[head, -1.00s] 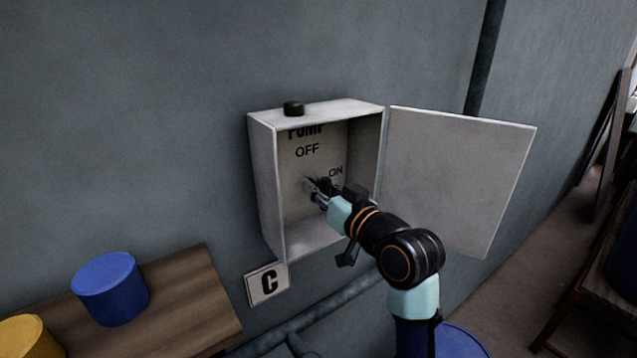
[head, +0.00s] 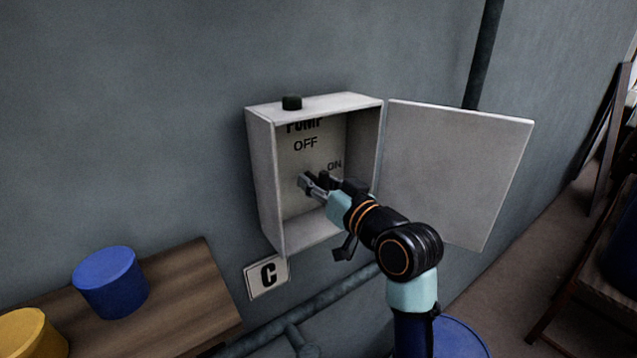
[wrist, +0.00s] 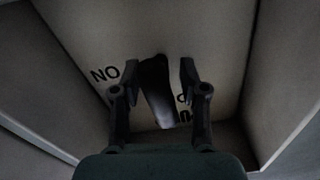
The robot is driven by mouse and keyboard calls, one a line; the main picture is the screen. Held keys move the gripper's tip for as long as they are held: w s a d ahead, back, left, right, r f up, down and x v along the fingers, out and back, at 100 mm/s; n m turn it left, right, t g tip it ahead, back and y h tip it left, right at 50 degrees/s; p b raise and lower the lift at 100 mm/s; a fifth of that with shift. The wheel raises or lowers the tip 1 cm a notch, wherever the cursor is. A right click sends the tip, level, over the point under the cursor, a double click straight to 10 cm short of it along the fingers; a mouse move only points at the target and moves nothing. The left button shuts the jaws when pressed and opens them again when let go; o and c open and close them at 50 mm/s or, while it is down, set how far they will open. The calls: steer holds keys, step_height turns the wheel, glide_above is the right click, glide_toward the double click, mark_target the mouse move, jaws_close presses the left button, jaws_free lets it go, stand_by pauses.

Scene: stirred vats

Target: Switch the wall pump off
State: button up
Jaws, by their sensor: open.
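The pump box (head: 262,180) is a pale, shallow box on the wall with its door open. Its back panel reads PUMP, OFF at the top and ON at the right. My gripper (head: 314,181) reaches inside the box, near the panel below OFF and left of ON. In the wrist view the jaws (wrist: 158,78) are open, with a dark switch handle (wrist: 156,92) between them. I cannot tell whether either finger touches it. In the head view the fingers and wrist mostly hide the handle, so its setting is unclear there.
The open door (head: 458,170) stands to the right of the box, beside my arm. A dark knob (head: 292,102) sits on the box top. A blue drum (head: 109,283) and yellow drum (head: 32,336) are lower left.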

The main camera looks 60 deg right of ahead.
steer(key=v, duration=1.2)
